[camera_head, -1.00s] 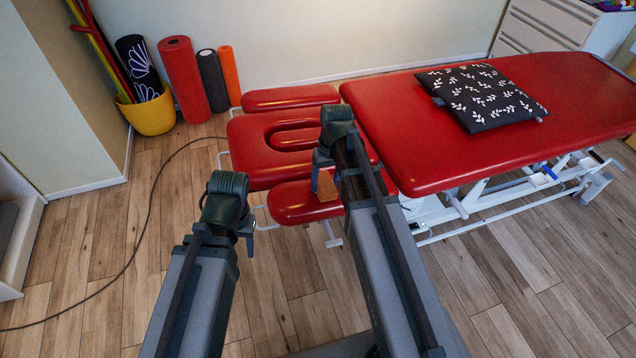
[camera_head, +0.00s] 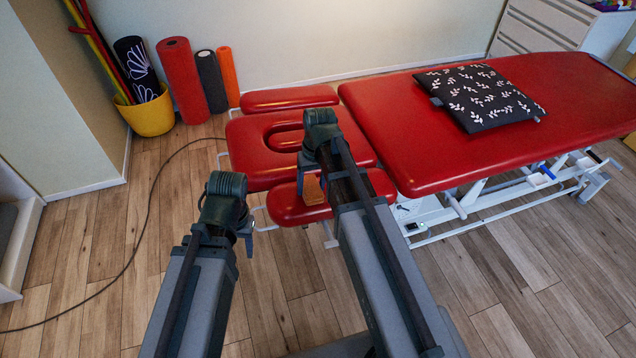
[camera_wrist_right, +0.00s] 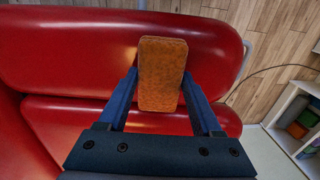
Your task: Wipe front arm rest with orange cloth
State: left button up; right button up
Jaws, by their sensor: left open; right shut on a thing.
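The orange cloth (camera_head: 312,191) is a small brown-orange block-like pad. My right gripper (camera_head: 310,176) is shut on it, over the left-middle part of the front arm rest (camera_head: 285,208), the red padded bar nearest me. In the right wrist view, the cloth (camera_wrist_right: 162,75) sits between the blue fingers of the right gripper (camera_wrist_right: 162,95), over the red arm rest (camera_wrist_right: 70,45). Its contact with the surface cannot be told for sure. My left gripper (camera_head: 246,235) is open and empty, left of the arm rest above the floor.
The red face pad (camera_head: 250,150) and rear arm rest (camera_head: 290,98) lie behind. The red bench (camera_head: 420,140) with a dark leaf-patterned pillow (camera_head: 482,97) extends right. Rolls and a yellow bucket (camera_head: 152,115) stand at the wall. The wooden floor at left is clear except a cable.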

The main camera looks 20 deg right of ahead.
jog(key=shift+r, duration=0.15)
jog(key=r+p, duration=0.3)
jog(key=p, duration=0.1)
jog(key=r+p, duration=0.2)
jog(key=shift+d+r, duration=0.3)
jog(key=shift+r, duration=0.05)
jog(key=shift+r, duration=0.1)
jog(key=shift+d+r+p, duration=0.15)
jog(key=shift+r+p, duration=1.25)
jog(key=shift+p, duration=0.1)
